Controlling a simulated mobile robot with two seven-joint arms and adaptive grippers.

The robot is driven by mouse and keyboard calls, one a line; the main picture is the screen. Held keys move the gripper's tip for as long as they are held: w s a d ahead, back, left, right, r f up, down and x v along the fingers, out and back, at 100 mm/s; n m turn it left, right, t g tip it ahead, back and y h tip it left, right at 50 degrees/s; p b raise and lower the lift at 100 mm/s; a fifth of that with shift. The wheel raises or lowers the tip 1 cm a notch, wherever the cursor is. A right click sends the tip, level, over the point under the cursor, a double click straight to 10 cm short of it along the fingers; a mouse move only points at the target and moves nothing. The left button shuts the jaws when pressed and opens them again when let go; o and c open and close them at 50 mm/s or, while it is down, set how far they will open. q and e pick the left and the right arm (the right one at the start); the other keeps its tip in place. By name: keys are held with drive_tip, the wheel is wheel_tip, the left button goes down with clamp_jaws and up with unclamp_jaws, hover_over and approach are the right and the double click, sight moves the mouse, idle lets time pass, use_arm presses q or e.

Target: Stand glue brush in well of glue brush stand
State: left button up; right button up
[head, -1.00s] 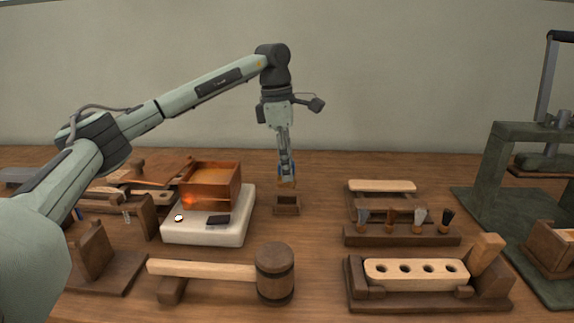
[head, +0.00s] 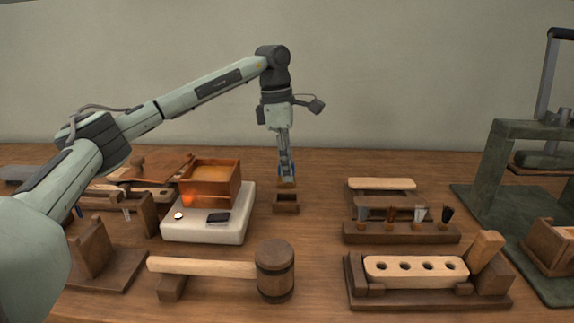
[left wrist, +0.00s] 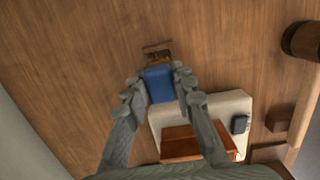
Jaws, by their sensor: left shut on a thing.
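My left gripper (head: 286,172) is shut on the glue brush, whose blue part (left wrist: 159,84) shows between the fingers in the left wrist view. In the head view the brush's brownish lower end (head: 286,184) points down, just at the back edge of the glue brush stand. The glue brush stand (head: 286,204) is a small dark wooden block with an opening on top, on the table; it also shows in the left wrist view (left wrist: 157,47), partly hidden by the brush. I cannot tell whether the brush touches the stand. My right gripper is not in view.
A white slab (head: 205,232) with a lit wooden box (head: 211,184) stands left of the stand. A mallet (head: 274,272) lies in front. A rack of tufts (head: 400,233) and a drilled brush block (head: 415,270) are to the right. Bare table surrounds the stand.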

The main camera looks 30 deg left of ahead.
sight(287, 185)
use_arm(q)
drive_tip(key=shift+f+b, duration=0.95)
drive_tip(key=shift+f, duration=1.2)
drive_tip(key=shift+f, duration=0.3)
drive_tip(key=o, duration=1.5)
drive_tip(key=shift+r+p, duration=1.05)
drive_tip(key=shift+r, duration=2.45)
